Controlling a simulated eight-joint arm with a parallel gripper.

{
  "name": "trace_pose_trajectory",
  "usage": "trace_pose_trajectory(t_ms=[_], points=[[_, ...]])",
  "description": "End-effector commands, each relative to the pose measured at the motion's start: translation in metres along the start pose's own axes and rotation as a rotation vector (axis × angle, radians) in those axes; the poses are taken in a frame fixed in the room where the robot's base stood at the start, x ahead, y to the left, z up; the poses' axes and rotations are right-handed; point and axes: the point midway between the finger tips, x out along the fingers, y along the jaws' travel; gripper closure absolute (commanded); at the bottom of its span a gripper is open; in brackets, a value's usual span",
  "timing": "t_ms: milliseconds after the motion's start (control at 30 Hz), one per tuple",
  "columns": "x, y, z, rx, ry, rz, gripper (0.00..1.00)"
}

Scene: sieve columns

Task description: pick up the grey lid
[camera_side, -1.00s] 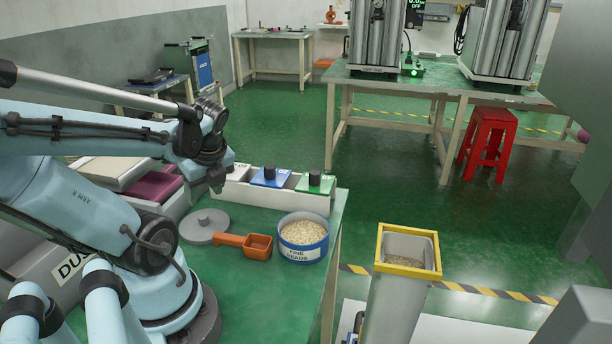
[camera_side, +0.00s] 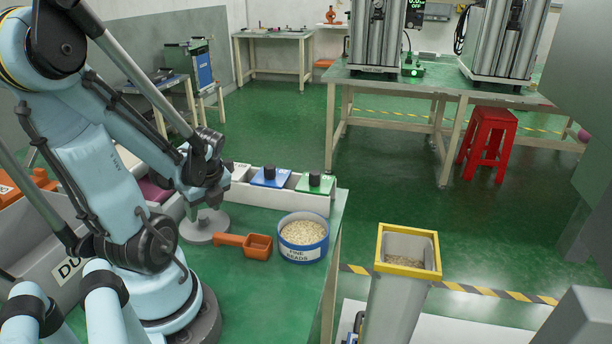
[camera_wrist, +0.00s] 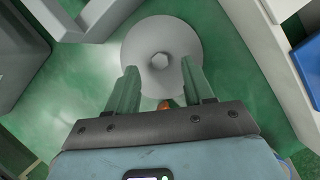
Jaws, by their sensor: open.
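The grey lid (camera_side: 203,229) is a flat round disc with a small central knob, lying on the green table in the side view. My gripper (camera_side: 191,212) is above it and hides part of its top. In the wrist view the lid (camera_wrist: 162,35) lies ahead of my gripper (camera_wrist: 159,75). The two fingers are open and apart, with nothing between them. The knob shows a little beyond the fingertips, roughly centred between them.
An orange scoop (camera_side: 257,247) lies just right of the lid. A blue-banded tub of beads (camera_side: 303,254) stands further right. A white rack (camera_side: 285,197) with coloured blocks stands behind. A yellow-rimmed column (camera_side: 379,250) stands beyond the table's right edge.

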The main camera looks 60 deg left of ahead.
Motion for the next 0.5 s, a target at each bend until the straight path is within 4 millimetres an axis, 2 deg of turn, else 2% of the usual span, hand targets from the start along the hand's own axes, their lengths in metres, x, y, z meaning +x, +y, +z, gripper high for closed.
trace_pose_trajectory(t_ms=[500], points=[[0.028,0.000,0.000,-0.001,0.000,0.000,0.48]])
